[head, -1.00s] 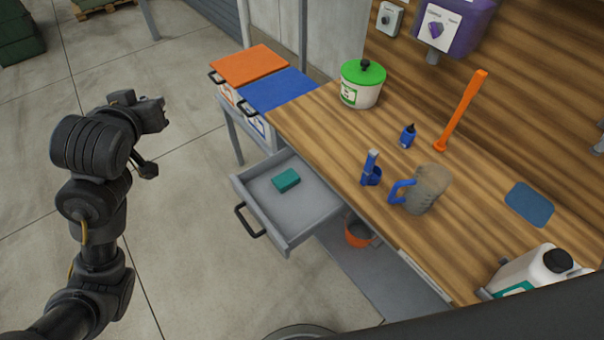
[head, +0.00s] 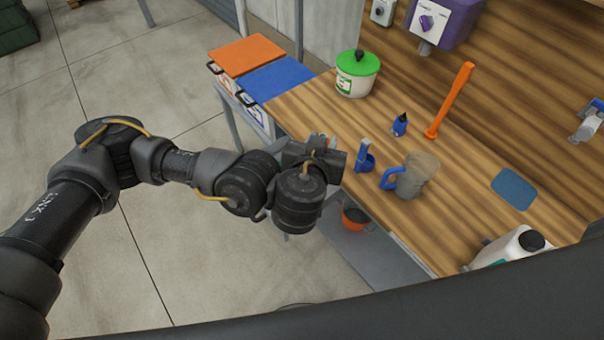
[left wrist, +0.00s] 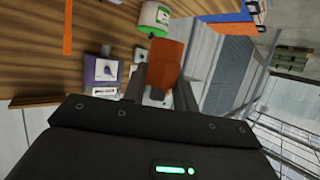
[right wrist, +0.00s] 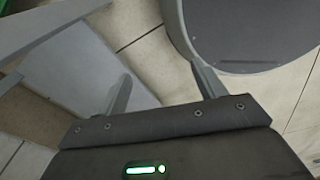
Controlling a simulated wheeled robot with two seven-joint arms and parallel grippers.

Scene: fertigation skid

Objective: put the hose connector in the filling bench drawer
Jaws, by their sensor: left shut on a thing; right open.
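My left gripper (left wrist: 163,84) is shut on an orange piece with a pale end, which looks like the hose connector (left wrist: 167,60). In the head view my left arm reaches across to the bench's front edge. There its gripper is mostly hidden by its own wrist, with only a bit of orange showing. The filling bench drawer is behind my left arm in the head view, so I cannot see its inside now. My right gripper (right wrist: 160,88) is open and empty above the floor in the right wrist view.
The wooden bench top (head: 450,190) holds a green-lidded tub (head: 357,75), a blue holder (head: 365,157), a small blue bottle (head: 400,124), a blue-handled jug (head: 411,176) and a white canister (head: 512,247). Orange-lidded (head: 247,55) and blue-lidded (head: 284,78) boxes stand at its far end.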

